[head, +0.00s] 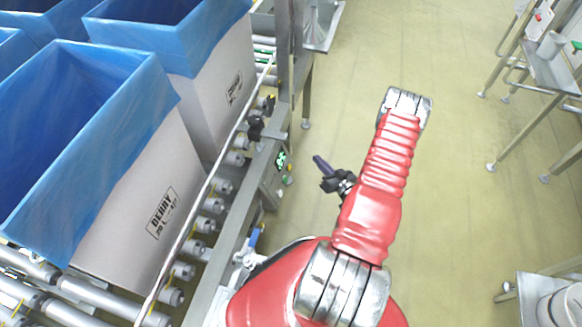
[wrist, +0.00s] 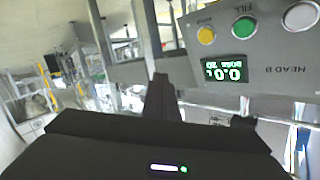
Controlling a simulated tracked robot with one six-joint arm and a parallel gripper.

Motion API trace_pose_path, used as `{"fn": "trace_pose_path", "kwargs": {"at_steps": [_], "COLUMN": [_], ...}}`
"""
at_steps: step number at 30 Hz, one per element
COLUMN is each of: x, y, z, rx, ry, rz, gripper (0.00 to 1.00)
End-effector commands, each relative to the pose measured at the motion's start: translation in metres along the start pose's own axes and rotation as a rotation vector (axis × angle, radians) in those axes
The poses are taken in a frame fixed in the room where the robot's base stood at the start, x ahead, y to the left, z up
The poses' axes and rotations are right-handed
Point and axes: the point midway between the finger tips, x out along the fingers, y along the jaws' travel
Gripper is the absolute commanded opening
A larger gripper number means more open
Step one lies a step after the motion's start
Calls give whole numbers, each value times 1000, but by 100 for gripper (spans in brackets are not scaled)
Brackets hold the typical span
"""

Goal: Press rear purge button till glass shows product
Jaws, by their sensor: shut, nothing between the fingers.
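A grey control panel (wrist: 270,55) marked HEAD B fills the upper right of the wrist view, its lettering upside down. It carries a yellow button (wrist: 206,36) with a small blurred label, a green button (wrist: 245,27) by the word FILL, and a white button (wrist: 300,16). Its lit green display (wrist: 226,68) reads about 0.0. The same panel is small in the head view (head: 281,160), beside the conveyor. My gripper (head: 321,163) is shut and empty, right of the panel and apart from it; its dark fingers (wrist: 161,82) point forward. I cannot identify the sight glass.
Tall white boxes (head: 140,215) with blue liners (head: 85,120) stand on the roller conveyor (head: 190,270) at left. A steel post (head: 292,60) rises behind the panel. The floor (head: 430,190) right of my arm is clear, with steel stands (head: 550,70) farther right.

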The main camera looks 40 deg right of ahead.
Motion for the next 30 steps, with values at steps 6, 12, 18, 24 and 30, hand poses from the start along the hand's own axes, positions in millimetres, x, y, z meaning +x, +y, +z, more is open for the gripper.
{"fn": "trace_pose_path", "kwargs": {"at_steps": [6, 12, 18, 24, 30], "x": [-23, -27, -26, -22, -11], "y": [-2, -3, -3, -6, -15], "z": [24, 27, 26, 29, 35], "rx": [71, 82, 81, 81, 81], "ry": [72, 87, 86, 85, 84], "rz": [-10, -13, -13, -13, -15], "gripper": [0, 0, 0, 0, 0]}}
